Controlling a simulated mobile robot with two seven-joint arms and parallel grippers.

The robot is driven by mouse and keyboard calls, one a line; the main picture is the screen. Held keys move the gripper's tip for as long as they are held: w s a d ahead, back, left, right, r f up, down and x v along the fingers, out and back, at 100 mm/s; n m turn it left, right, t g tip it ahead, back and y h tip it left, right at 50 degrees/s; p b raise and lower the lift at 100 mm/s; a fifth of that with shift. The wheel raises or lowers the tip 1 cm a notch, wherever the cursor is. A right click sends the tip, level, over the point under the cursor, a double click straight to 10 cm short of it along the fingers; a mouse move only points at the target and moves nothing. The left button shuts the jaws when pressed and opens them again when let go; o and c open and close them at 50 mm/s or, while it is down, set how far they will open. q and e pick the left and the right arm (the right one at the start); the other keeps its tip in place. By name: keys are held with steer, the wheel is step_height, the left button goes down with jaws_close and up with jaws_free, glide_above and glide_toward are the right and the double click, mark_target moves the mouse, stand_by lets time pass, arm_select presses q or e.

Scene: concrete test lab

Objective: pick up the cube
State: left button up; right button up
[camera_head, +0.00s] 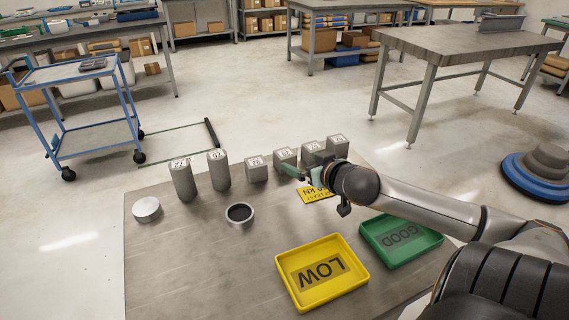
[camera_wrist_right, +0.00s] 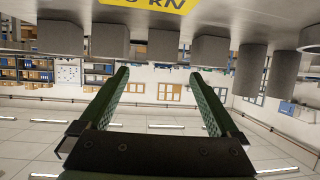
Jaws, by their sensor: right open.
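Several grey cubes with white number labels stand in a row on the metal table (camera_head: 190,260): one cube (camera_head: 256,170), a second (camera_head: 284,156), a third (camera_head: 309,152) and one at the right end (camera_head: 338,146). My right gripper (camera_head: 290,171), with green fingers, is close in front of the second cube and hides part of it. In the upside-down right wrist view, the fingers (camera_wrist_right: 160,76) are apart with nothing between them. The second cube (camera_wrist_right: 162,45) appears beyond the gap, roughly centred. I cannot tell the exact distance. My left gripper is not in view.
Two tall grey posts (camera_head: 182,181) stand left of the cubes. A metal disc (camera_head: 146,209) and a round cup (camera_head: 240,224) are in front. A yellow LOW tray (camera_head: 289,295), a green GOOD tray (camera_head: 376,254) and a yellow sign (camera_head: 318,196) lie near my right arm.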

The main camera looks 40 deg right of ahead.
mark_target(289, 158)
steer(key=shift+b+x, duration=0.65)
steer(key=shift+x, duration=3.55)
steer(key=shift+a+f, duration=0.1)
steer(key=shift+c, duration=0.2)
jaws_close()
